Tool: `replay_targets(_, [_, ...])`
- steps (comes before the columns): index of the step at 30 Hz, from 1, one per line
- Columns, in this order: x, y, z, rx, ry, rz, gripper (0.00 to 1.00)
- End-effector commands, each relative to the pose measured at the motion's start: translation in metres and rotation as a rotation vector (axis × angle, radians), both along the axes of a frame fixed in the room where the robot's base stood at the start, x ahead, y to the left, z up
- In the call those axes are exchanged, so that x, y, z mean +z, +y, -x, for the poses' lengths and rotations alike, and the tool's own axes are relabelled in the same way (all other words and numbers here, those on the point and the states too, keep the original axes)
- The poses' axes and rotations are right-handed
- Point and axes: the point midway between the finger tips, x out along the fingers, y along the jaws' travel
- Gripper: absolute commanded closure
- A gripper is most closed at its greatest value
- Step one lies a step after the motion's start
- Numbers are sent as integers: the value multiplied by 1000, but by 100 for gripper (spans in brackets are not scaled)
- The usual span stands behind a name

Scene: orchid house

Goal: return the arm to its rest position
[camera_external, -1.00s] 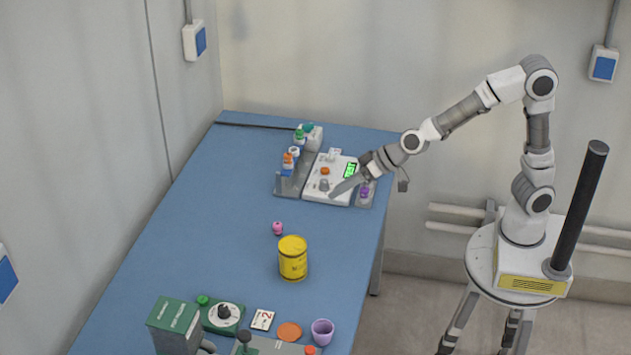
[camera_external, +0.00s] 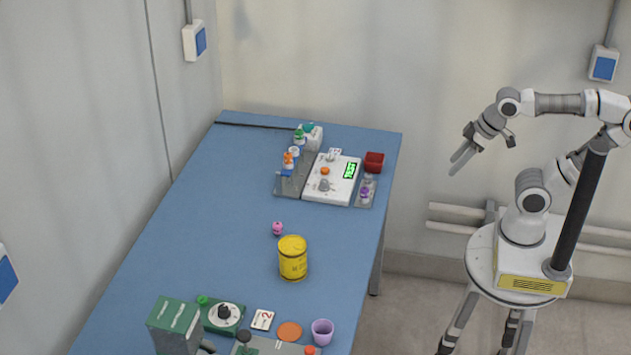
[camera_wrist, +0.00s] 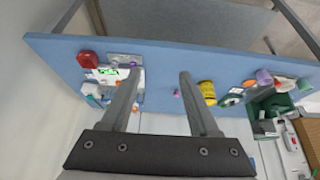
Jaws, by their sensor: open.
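My gripper (camera_external: 461,158) is open and empty, held in the air to the right of the blue table (camera_external: 215,230). My arm is folded back over its base, with the jaws pointing down and to the left. In the wrist view the two fingers of my gripper (camera_wrist: 158,88) stand well apart with nothing between them. The table (camera_wrist: 215,62) lies beyond the fingertips in that view.
A white device with a green display (camera_external: 327,180) stands on the table's far part, near a red box (camera_external: 374,162). A yellow tin (camera_external: 292,258) and a pink knob-like item (camera_external: 277,228) stand mid-table. A green box (camera_external: 175,325) and purple cup (camera_external: 322,332) are nearer.

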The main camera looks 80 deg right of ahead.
Motion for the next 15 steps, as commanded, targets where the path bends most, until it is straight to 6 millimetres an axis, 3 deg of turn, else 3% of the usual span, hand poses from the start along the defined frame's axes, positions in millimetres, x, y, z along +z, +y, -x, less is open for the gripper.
replay_targets(8, [6,1,-1,1,-1,-2,39])
replay_targets(15, [48,1,-1,1,-2,-3,39])
